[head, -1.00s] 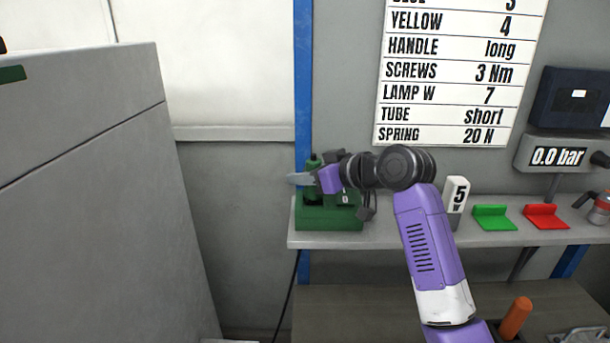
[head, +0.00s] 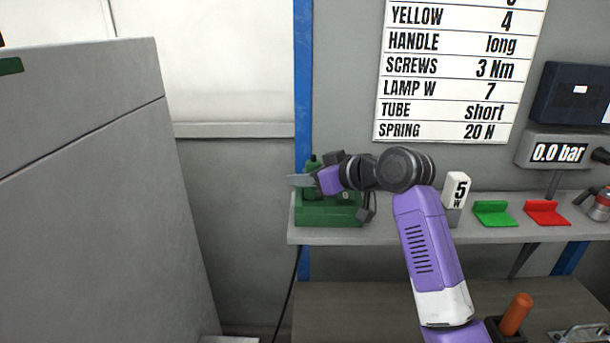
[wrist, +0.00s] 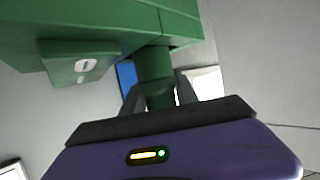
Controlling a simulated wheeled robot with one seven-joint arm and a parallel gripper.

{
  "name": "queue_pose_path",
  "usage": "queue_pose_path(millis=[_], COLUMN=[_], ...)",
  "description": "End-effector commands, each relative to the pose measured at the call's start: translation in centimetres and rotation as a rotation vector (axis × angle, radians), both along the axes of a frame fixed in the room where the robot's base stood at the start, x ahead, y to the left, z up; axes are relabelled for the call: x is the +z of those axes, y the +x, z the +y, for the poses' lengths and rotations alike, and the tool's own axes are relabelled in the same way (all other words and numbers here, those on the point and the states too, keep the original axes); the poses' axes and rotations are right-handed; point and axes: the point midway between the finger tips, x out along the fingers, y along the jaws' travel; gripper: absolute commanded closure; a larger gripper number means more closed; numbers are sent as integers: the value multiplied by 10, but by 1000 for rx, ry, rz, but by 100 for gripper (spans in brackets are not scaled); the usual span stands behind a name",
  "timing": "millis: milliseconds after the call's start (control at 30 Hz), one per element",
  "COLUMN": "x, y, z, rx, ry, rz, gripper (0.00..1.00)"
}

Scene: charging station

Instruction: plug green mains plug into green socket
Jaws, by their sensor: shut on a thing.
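The green socket (head: 320,215) is a blocky green box on the left end of the grey shelf. It fills the upper left of the wrist view (wrist: 100,18), with a small green switch part (wrist: 82,64) on it. The green mains plug (wrist: 154,66) is a dark green cylinder between my gripper's fingers. Its top (head: 313,163) shows above my gripper in the head view. My gripper (head: 302,181) is directly above the socket, shut on the plug. In the wrist view the plug meets the socket's face; how deep it sits is hidden.
On the grey shelf (head: 395,233) to the right are a white "5 W" block (head: 456,190), a green holder (head: 494,214) and a red holder (head: 545,214). A blue post (head: 303,90) stands behind the socket. A large grey cabinet (head: 85,200) fills the left.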

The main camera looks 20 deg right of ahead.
Motion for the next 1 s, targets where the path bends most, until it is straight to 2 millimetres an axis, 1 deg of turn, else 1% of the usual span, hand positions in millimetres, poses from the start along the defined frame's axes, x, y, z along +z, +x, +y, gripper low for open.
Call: queue_pose_path(millis=[767, 800, 867, 900, 933, 1000], x=[-18, -18, -17, -17, -17, -17], y=[0, 0, 0, 0, 0, 0], z=[0, 0, 0, 0, 0, 0], rx=[0, 0, 0, 0, 0, 0], ry=[0, 0, 0, 0, 0, 0], rz=[0, -1, -1, -1, -1, -1], gripper=[100, 61, 49, 41, 39, 39])
